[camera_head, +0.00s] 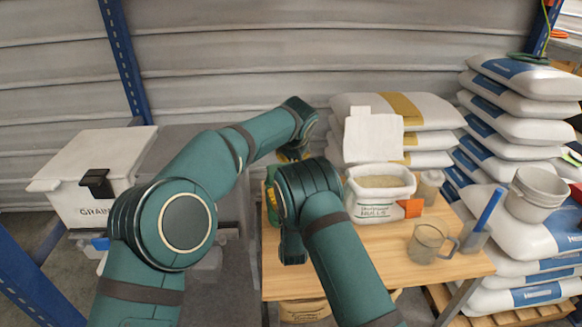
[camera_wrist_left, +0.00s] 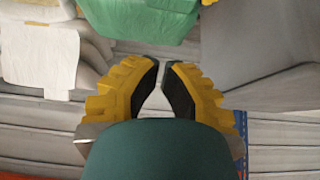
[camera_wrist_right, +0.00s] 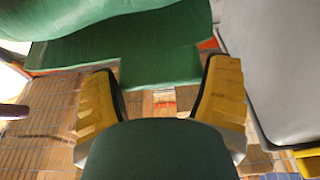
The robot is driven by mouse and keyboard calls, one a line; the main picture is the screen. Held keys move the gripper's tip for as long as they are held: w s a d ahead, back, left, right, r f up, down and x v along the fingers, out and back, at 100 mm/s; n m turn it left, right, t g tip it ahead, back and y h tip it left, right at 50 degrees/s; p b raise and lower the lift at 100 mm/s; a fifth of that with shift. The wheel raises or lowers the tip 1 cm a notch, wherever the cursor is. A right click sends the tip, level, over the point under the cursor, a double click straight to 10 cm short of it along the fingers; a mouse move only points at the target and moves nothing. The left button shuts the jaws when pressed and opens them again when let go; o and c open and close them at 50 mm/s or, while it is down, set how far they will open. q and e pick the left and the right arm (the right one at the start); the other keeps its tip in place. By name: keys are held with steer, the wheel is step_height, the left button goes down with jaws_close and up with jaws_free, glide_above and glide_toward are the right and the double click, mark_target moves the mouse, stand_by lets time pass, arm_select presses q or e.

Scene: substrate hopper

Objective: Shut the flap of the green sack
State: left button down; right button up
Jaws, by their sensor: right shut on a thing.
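The green sack (camera_head: 271,212) is mostly hidden behind my right arm at the left end of the wooden table. Its green side also shows at the top of the left wrist view (camera_wrist_left: 145,22). In the right wrist view a green tab of the flap (camera_wrist_right: 160,68) lies between the fingers of my right gripper (camera_wrist_right: 160,75), which is shut on it. My left gripper (camera_wrist_left: 162,66) has its fingertips nearly together with nothing between them. It is behind the sack in the head view, apart from it. Whether the sack's mouth is covered is hidden.
More white sacks (camera_head: 520,130) are piled at right. A white grain bin (camera_head: 85,180) stands at left.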

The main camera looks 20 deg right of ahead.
arm_select(q)
steer(key=x, duration=0.9)
steer(key=shift+f, duration=0.1)
arm_select(e)
steer(key=shift+d, duration=0.1)
arm_select(q)
steer(key=shift+s+a+f, duration=0.1)
steer(key=shift+s+f, duration=0.1)
steer(key=shift+f, duration=0.75)
steer(key=shift+s+f, duration=0.2)
steer(key=shift+f, duration=0.75)
steer(key=shift+f, duration=0.1)
